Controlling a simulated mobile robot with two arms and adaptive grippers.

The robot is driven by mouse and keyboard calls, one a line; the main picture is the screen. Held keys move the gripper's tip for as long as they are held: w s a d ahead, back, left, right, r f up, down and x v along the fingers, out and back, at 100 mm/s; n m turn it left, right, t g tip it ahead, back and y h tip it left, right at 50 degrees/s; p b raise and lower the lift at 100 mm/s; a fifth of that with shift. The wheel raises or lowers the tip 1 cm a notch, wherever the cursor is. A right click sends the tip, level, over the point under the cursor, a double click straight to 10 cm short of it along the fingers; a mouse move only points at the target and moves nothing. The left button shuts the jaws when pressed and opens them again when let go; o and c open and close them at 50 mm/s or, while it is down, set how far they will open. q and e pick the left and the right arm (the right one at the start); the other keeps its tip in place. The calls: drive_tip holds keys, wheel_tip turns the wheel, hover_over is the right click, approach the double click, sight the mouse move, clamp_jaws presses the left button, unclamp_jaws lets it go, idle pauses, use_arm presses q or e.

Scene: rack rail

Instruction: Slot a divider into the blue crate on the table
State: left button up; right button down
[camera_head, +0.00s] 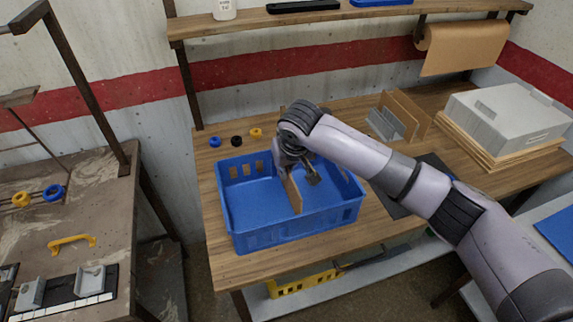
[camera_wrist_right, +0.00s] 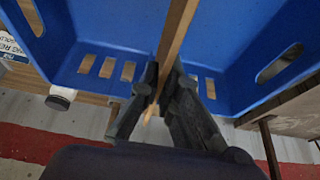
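The blue crate (camera_head: 240,198) stands on the wooden table, open at the top, with slots in its walls. My right gripper (camera_head: 298,176) reaches over the crate's far side and is shut on a thin brown divider (camera_head: 293,194). The divider stands on edge inside the crate, roughly upright, right of the middle. The right wrist view shows the gripper's fingers (camera_wrist_right: 164,78) on both faces of the divider (camera_wrist_right: 178,30), with the blue crate (camera_wrist_right: 95,35) around it. I cannot tell whether the divider's ends sit in grooves or its bottom touches the floor. My left gripper is out of view.
More brown boards stand in a grey holder (camera_head: 384,124) behind my right arm. A grey bin (camera_head: 505,118) sits on boards at the right. Small blue, black and yellow rings (camera_head: 237,141) lie behind the crate. A shelf (camera_head: 250,22) runs above. Table at the crate's left front is clear.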

sight(286, 182)
drive_tip(key=shift+f+b, duration=0.75)
drive_tip(key=shift+f, duration=2)
drive_tip(key=c, duration=1.7)
unclamp_jaws()
